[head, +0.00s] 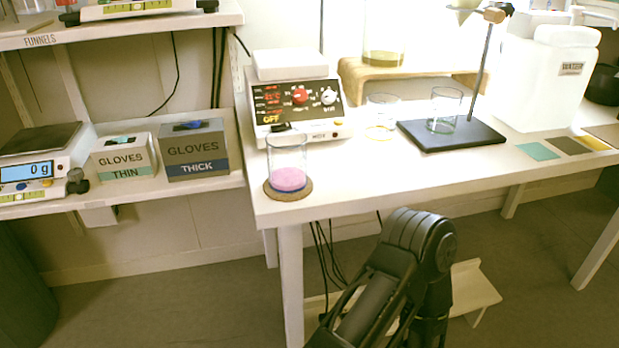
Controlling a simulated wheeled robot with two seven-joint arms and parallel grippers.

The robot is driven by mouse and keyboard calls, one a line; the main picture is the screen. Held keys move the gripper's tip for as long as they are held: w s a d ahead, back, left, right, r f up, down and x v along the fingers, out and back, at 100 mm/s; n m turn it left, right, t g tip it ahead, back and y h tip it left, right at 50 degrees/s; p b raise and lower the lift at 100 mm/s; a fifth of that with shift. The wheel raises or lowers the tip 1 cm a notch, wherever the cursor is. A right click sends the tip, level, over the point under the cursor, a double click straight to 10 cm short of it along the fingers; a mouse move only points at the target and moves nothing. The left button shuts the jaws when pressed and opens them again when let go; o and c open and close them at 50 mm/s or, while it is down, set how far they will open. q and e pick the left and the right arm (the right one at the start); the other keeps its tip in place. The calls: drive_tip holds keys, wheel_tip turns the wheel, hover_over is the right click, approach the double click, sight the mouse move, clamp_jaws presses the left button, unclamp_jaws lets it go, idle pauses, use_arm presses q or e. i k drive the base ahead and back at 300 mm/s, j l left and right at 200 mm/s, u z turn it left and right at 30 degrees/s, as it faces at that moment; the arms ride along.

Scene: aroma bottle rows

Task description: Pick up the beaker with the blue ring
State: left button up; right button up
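A clear glass beaker (287,152) with pink contents stands upright at the front left corner of the white bench. A blue band shows around its base, and a round cork mat (274,194) lies under it. A second clear beaker (382,106) stands further back, with a yellow ring at its base. A third beaker (446,101) with a green ring stands on the black stand base. Neither gripper shows in the head view. Only a bent black arm link of mine shows in front of the bench, and I cannot tell which arm it is.
A hotplate (297,126) stands just behind the pink-filled beaker. The stand (460,139) with its upright rod and a white water jug (535,85) occupy the right. Two glove boxes (196,166) and a scale (35,148) sit on the left shelf. The front middle of the bench (360,175) is clear.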

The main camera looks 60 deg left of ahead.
sight(286, 148)
drive_tip(key=i+l+u, duration=0.15)
drive_tip(key=u, duration=2.2)
